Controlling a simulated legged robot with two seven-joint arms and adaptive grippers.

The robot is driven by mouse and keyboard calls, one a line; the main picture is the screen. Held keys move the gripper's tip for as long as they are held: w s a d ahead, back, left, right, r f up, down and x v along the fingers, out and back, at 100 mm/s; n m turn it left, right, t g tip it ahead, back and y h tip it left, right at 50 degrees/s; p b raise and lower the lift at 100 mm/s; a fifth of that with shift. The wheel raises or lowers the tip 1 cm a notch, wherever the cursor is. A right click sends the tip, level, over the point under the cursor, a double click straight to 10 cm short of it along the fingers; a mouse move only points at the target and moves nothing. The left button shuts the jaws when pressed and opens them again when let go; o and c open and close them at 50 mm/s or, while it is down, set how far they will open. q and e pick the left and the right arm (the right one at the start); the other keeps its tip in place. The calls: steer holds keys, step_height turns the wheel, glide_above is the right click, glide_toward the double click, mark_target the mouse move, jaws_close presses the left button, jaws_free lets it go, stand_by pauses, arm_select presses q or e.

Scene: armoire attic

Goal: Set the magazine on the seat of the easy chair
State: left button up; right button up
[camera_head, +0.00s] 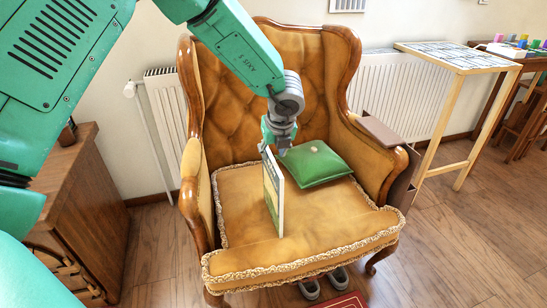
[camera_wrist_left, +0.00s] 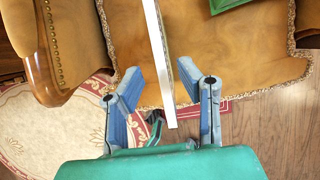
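The magazine (camera_head: 273,194) stands upright on edge over the seat of the yellow easy chair (camera_head: 310,216), its lower edge appearing to touch the cushion. My left gripper (camera_head: 279,148) is just above its top edge. In the left wrist view the magazine (camera_wrist_left: 162,60) shows edge-on between the two blue fingers of my left gripper (camera_wrist_left: 161,72). The fingers are spread; a gap shows on the left side, and the right fingertip is very close to the magazine. My right gripper is not in view.
A green cushion (camera_head: 314,163) lies on the seat's back right, beside the magazine. The carved armrests flank the seat. A wooden cabinet (camera_head: 82,213) stands at left, a tall tiled table (camera_head: 459,56) at right. Shoes (camera_head: 310,289) lie under the chair. The seat's front right is clear.

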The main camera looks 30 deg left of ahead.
arm_select(q)
steer(key=shift+p+v, duration=0.35)
steer(key=shift+v, duration=1.25)
steer(key=shift+s, duration=0.1)
